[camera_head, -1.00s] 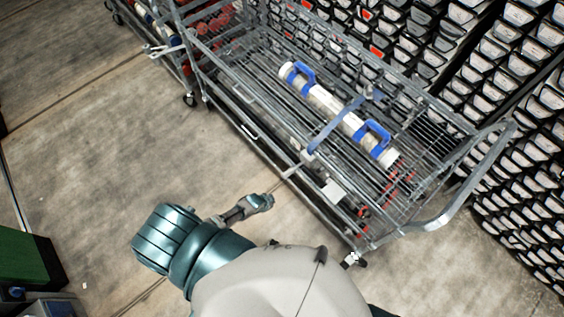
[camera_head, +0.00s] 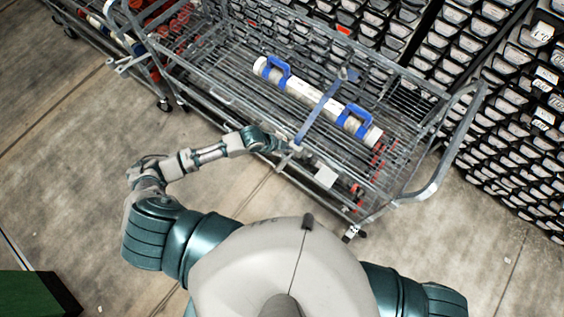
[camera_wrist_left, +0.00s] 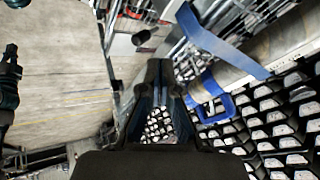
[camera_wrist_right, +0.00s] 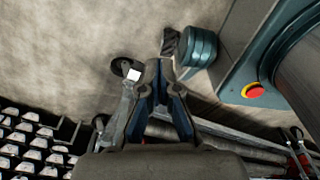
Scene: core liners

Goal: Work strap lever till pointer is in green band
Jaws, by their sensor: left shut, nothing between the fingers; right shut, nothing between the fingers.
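A white core liner tube (camera_head: 318,100) with two blue handles lies on the wire cart deck. A blue strap (camera_head: 318,107) crosses its middle and runs to the cart's near rail. The strap also shows in the left wrist view (camera_wrist_left: 215,42). My left gripper (camera_head: 284,147) is at the near rail, by the strap's lower end. In the left wrist view its fingers (camera_wrist_left: 160,66) are together and empty.
The wire cart (camera_head: 185,84) stands in front of me, with a raised push handle (camera_head: 452,150) at right. Racks of trays (camera_head: 520,120) stand behind it. A white plate (camera_head: 326,177) hangs on the near side. Open floor (camera_head: 70,190) lies at left.

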